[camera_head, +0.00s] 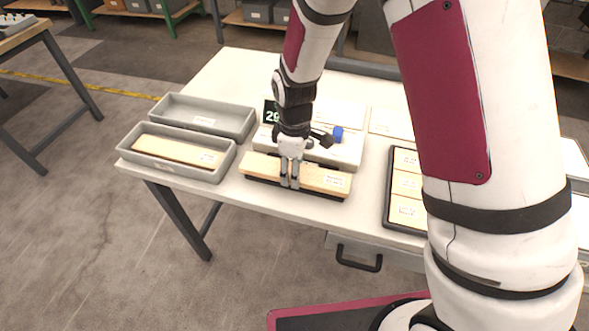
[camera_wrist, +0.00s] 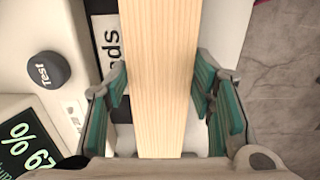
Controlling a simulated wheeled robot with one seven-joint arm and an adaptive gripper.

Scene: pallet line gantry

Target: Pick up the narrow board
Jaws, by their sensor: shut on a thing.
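A pale wooden board (camera_head: 322,178) lies lengthwise near the front edge of the white table, over a dark base, with a small white label toward its right end. My gripper (camera_head: 289,183) comes down on it from above, left of its middle. In the wrist view the board (camera_wrist: 158,45) runs between the teal finger pads (camera_wrist: 162,95), which are shut on its two long sides. Whether it is clear of the base is hard to tell. Another pale board (camera_head: 175,149) lies in the front grey tray. I cannot tell which is narrower.
The front grey tray (camera_head: 228,163) and an empty grey tray (camera_head: 247,124) stand at the left. A white device with a dark display (camera_head: 270,112) is behind the held board. A dark tray (camera_head: 387,213) with several labelled pieces is at the right. A drawer handle (camera_head: 358,262) sticks out below.

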